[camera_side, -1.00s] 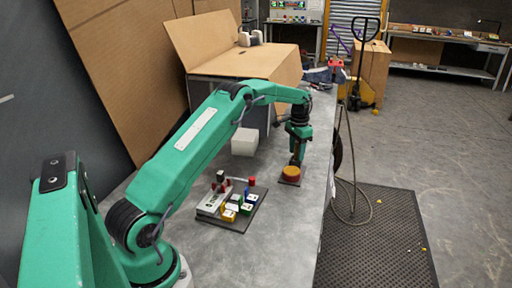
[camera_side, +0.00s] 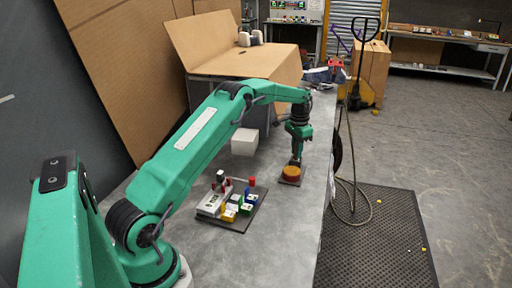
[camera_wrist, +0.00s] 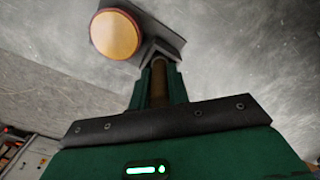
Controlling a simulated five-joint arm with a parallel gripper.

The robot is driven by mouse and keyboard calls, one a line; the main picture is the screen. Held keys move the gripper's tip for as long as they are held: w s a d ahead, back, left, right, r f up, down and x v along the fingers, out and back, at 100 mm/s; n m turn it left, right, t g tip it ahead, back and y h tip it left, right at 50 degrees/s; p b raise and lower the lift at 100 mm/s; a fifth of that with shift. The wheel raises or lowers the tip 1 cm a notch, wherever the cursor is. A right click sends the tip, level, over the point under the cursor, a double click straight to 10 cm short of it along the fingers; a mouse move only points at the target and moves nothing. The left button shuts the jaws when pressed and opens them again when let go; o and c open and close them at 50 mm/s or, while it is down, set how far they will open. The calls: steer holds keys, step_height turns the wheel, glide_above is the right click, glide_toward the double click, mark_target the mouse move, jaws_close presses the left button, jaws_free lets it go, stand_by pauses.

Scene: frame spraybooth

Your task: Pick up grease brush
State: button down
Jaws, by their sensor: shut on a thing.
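The grease brush (camera_wrist: 158,82) shows in the wrist view as a brown upright handle between my two green fingers. My gripper (camera_wrist: 157,72) is shut on it. In the side view my gripper (camera_side: 298,150) points down just behind a round orange-yellow tin (camera_side: 291,172). The tin also shows in the wrist view (camera_wrist: 115,35), left of the fingertips and apart from them. The brush's lower end is hidden by the fingers and tin, and I cannot tell whether it touches the surface below.
The tin is on a small dark plate (camera_wrist: 160,31) near the grey table's right edge. A dark board (camera_side: 236,224) with several coloured blocks lies nearer my base. A white block (camera_side: 245,141) is left of my gripper. Bare tabletop (camera_side: 275,245) lies in front.

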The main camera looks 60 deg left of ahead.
steer(key=shift+r, duration=1.4)
steer(key=s+d+r, duration=0.1)
steer(key=d+r, duration=0.7)
steer(key=d, duration=0.3)
steer(key=shift+s+d, duration=0.2)
steer(key=shift+d, duration=0.15)
stand_by(0.3)
steer(key=s+a+f, duration=0.1)
steer(key=s+a, duration=0.2)
steer(key=a, duration=0.4)
steer(key=shift+s+a, duration=0.15)
steer(key=shift+s, duration=0.2)
steer(key=shift+f, duration=0.15)
glide_above(292, 171)
steer(key=shift+a+f, duration=0.1)
steer(key=shift+f, duration=2.75)
steer(key=shift+f, duration=0.6)
steer(key=shift+r, duration=0.1)
